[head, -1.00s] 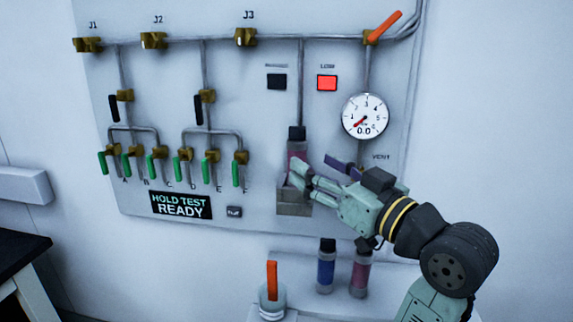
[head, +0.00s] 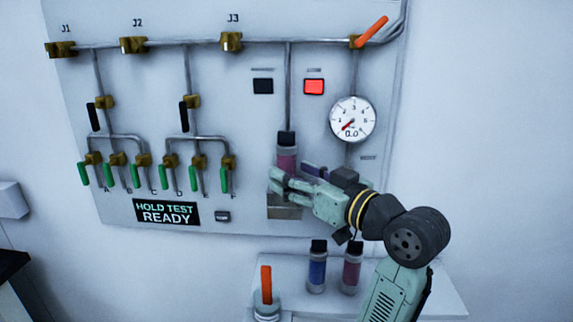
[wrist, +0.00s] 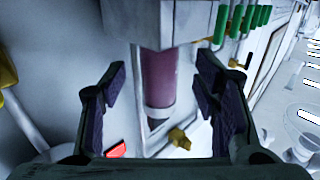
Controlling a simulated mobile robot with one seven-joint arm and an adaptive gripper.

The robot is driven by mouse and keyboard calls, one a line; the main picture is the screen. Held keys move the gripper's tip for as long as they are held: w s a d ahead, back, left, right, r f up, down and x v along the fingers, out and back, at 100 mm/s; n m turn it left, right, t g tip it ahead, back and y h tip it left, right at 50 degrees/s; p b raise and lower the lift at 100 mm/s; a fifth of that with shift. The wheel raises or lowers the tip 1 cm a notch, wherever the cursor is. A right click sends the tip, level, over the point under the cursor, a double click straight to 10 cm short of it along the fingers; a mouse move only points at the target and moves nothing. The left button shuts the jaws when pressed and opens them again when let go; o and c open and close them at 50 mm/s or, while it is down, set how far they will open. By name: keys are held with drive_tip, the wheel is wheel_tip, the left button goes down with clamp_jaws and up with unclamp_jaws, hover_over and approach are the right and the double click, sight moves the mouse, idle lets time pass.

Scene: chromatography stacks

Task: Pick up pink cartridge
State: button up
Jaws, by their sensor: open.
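A pink cartridge (head: 287,160) with a black cap stands upright in a grey holder (head: 284,212) on the wall panel, under a vertical pipe. My gripper (head: 276,180) is open in front of its lower part, and the fingers hide some of it in the head view. In the wrist view the pink cartridge (wrist: 160,75) shows between the two open fingers (wrist: 160,88), with a gap visible on each side. That view appears upside down, with the holder at the top. I cannot tell how deep the cartridge sits between the fingers.
A blue cartridge (head: 317,270) and a dark pink one (head: 351,270) stand on the shelf (head: 425,285) below. An orange-handled item (head: 266,290) is left of them. A gauge (head: 352,119), pipes and green-handled valves (head: 165,177) are on the panel.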

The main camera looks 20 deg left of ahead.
sight(293, 173)
drive_tip(key=shift+x, duration=1.55)
drive_tip(key=shift+c, duration=0.3)
drive_tip(key=shift+r, duration=0.1)
clamp_jaws()
